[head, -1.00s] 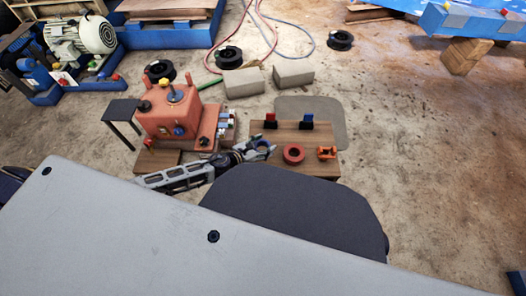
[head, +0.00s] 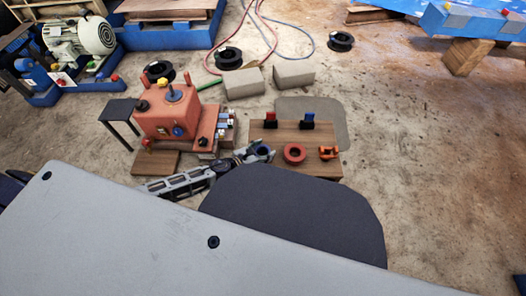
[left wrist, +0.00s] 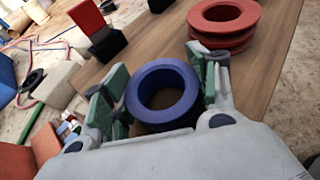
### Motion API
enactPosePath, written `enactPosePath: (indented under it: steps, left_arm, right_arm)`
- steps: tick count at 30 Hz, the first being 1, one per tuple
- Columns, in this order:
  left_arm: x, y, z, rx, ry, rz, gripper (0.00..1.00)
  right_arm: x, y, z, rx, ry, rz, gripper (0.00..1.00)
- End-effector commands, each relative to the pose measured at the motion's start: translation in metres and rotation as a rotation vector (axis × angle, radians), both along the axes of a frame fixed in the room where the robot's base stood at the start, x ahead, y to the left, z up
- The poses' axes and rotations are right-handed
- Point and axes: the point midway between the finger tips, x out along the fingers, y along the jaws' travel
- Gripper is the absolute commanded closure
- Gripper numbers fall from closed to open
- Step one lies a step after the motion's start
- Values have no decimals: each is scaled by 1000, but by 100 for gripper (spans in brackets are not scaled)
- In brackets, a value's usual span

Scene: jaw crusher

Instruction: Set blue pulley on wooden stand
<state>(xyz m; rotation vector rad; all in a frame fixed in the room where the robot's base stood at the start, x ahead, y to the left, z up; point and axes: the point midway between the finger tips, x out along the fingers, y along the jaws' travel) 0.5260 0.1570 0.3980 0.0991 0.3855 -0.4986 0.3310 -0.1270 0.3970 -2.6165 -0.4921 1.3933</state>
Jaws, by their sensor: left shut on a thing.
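The blue pulley (left wrist: 160,119) lies between the green-padded fingers of my left gripper (left wrist: 163,95), its hole facing up in the left wrist view. The left gripper (head: 262,152) is shut on it, at the left front edge of the wooden stand (head: 284,134) in the head view. In the left wrist view the stand's brown top (left wrist: 155,48) shows behind the pulley. I cannot tell whether the pulley touches the wood. In the head view the pulley is small and partly covered by the gripper. My right gripper is not in view.
On the stand are a red pulley (head: 294,153), an orange part (head: 328,153), a red switch (head: 270,118) and a blue switch (head: 308,120). A red machine (head: 168,121) stands just left of the stand. Grey blocks (head: 244,83) lie behind. Floor right of the stand is clear.

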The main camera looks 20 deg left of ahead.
Motion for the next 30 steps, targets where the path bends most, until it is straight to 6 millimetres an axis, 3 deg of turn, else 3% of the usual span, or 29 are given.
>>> enactPosePath:
  steps: [6, 7, 12, 30]
  left_arm:
    - [1, 0, -2, -1, -2, 0, 77]
    - [0, 0, -3, 0, 0, 0, 40]
    - [0, 0, -2, 0, 0, 0, 19]
    - [-3, 2, 1, 0, 1, 0, 19]
  right_arm:
    - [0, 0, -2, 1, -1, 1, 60]
    - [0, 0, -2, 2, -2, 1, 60]
    - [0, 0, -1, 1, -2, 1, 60]
    - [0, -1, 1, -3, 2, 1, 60]
